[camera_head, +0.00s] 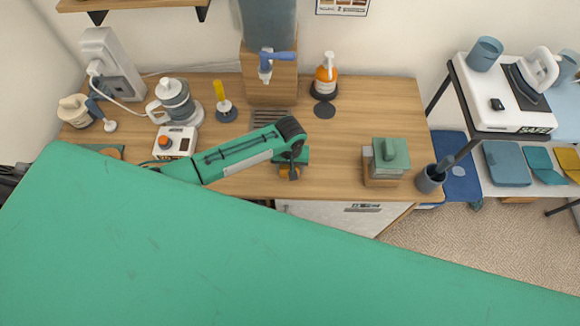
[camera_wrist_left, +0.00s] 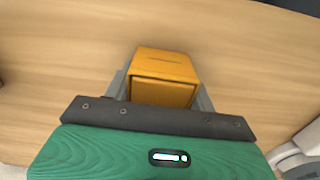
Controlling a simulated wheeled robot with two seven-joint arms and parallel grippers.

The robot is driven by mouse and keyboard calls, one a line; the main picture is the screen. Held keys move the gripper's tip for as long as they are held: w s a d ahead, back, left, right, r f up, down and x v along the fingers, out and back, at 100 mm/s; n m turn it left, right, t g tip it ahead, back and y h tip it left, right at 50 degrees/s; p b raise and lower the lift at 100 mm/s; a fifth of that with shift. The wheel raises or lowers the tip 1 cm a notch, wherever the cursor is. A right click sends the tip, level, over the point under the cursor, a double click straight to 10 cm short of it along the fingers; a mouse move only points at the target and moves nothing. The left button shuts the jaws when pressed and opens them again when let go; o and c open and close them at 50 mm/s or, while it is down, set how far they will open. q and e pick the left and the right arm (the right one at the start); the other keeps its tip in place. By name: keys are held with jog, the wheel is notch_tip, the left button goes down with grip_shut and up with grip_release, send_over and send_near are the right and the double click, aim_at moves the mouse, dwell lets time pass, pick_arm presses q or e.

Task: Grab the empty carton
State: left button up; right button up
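A small orange-yellow carton (camera_wrist_left: 165,66) sits between the two grey fingers of my left gripper (camera_wrist_left: 163,85) in the left wrist view. A finger lies close along each side of it, with no clear gap. I cannot tell whether they press on it. In the head view my left gripper (camera_head: 290,172) points down at the front edge of the wooden counter (camera_head: 330,178). The carton (camera_head: 284,175) is mostly hidden there by the gripper. Whether the carton is empty cannot be seen. My right gripper is not in view.
A grey-green box-shaped item (camera_head: 390,155) stands at the counter's right. A dark cup with a handle (camera_head: 430,180) is beside it. An orange bottle (camera_head: 326,78), a blender (camera_head: 176,103) and a dispenser (camera_head: 268,75) stand further back.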

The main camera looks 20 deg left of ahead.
pick_arm(q)
jog(key=c, duration=0.3)
jog(key=shift+r, duration=0.15)
